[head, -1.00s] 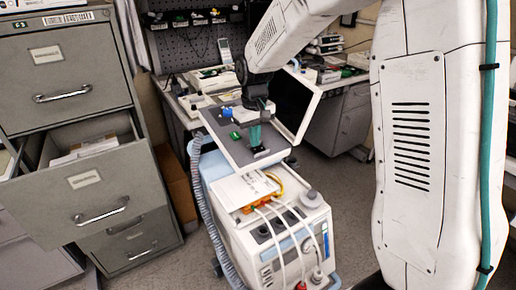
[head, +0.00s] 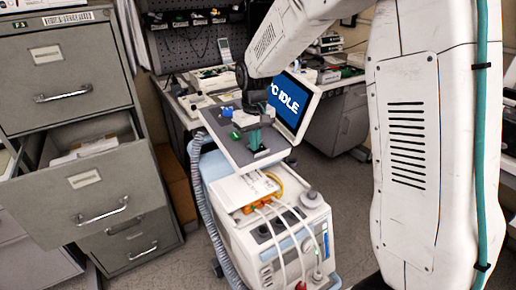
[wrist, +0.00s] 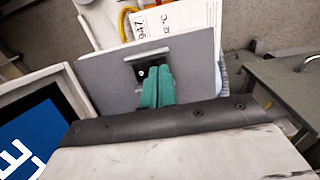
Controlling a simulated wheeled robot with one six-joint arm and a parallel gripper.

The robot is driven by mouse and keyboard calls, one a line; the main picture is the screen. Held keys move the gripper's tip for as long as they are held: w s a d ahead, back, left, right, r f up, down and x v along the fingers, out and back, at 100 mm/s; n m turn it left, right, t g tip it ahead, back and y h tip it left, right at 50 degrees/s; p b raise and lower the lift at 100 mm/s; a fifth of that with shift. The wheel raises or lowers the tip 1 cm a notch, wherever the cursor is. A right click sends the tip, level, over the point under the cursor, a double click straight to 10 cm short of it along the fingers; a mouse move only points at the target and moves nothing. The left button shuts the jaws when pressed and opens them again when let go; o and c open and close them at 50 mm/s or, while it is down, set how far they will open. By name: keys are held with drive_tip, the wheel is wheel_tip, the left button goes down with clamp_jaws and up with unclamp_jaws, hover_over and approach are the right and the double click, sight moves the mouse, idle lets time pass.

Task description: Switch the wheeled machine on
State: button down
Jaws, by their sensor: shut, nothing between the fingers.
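The wheeled machine (head: 262,233) is a white unit with hoses and knobs, standing in the middle of the head view. Its tilted screen (head: 290,103) is lit blue with white letters ending in "IDLE"; part of the screen is hidden by my arm. A grey panel (head: 223,142) sits on top of the machine. A small dark switch plate (wrist: 139,58) is set in this panel (wrist: 108,82). My gripper (head: 257,150), with teal fingers, is shut and empty. In the wrist view its fingertips (wrist: 156,72) are at the switch plate and partly cover it; contact is unclear.
A grey filing cabinet (head: 68,55) with an open drawer (head: 88,197) stands at the left. A workbench with equipment (head: 200,83) and a pegboard (head: 185,45) are behind. A ribbed hose (head: 205,215) hangs along the machine's left side. Some floor (head: 345,190) is clear at the right.

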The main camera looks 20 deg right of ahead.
sight(259, 159)
wheel_tip(259, 159, up, 7)
idle(0.8)
drive_tip(key=s+d+r+m, duration=0.1)
drive_tip(key=s+r, duration=0.2)
drive_tip(key=s, duration=1.4)
drive_tip(key=s+d+r+m+t, duration=0.1)
drive_tip(key=s+d+r, duration=0.1)
drive_tip(key=s, duration=1.5)
drive_tip(key=shift+r, duration=0.4)
